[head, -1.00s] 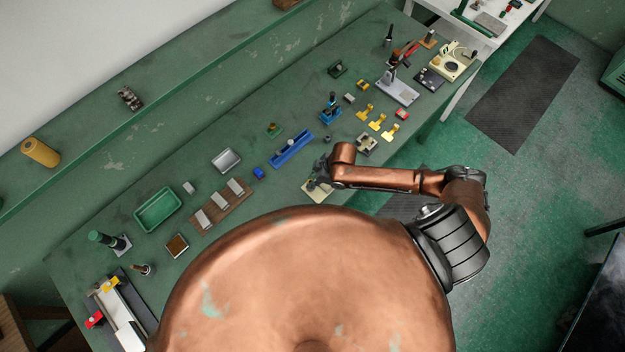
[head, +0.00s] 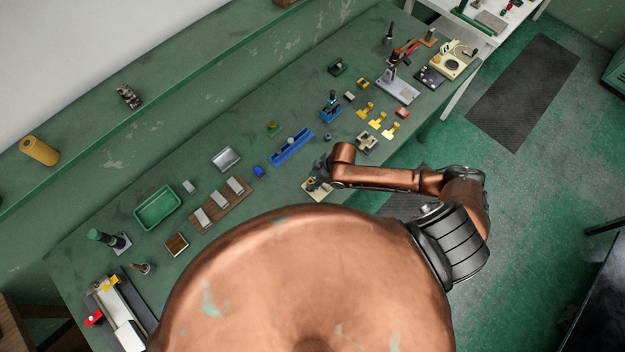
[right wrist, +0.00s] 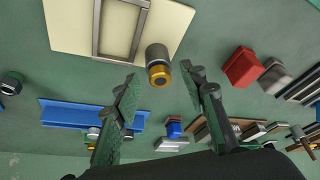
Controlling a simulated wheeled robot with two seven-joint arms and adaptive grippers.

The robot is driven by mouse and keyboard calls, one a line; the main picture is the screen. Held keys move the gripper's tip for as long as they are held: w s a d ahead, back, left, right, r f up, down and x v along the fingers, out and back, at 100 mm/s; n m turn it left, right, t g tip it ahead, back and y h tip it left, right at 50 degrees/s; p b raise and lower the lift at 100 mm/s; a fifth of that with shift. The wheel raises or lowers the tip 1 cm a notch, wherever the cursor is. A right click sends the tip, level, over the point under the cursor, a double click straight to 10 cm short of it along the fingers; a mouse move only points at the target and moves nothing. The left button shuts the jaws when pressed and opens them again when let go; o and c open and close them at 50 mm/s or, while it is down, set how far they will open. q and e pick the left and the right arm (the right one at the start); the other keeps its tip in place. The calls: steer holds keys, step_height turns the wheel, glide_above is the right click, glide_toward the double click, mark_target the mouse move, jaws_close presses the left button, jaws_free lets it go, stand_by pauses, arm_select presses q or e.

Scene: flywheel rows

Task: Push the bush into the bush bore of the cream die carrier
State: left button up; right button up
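The cream die carrier (head: 320,194) lies near the front edge of the green bench. In the right wrist view its cream plate (right wrist: 66,28) fills the top, with a grey rectangular frame on it. A grey cylinder with a gold ring (right wrist: 159,76) on its near end stands at the plate's edge; the gold ring looks like the bush, but how deep it sits cannot be told. My right gripper (head: 322,164) is just beyond the carrier in the head view. In the wrist view its fingers (right wrist: 166,92) are apart, on either side of the cylinder's line, with nothing between them. My left gripper is out of view.
A blue rail (head: 291,147) lies behind the carrier, with a small blue block (head: 259,171) to the left. Several yellow brackets (head: 377,123) and a cream-topped fixture (head: 366,141) stand to the right. A red block (right wrist: 240,67) shows beside the right finger.

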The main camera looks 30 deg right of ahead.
steer(key=v, duration=1.2)
steer(key=shift+c, duration=0.3)
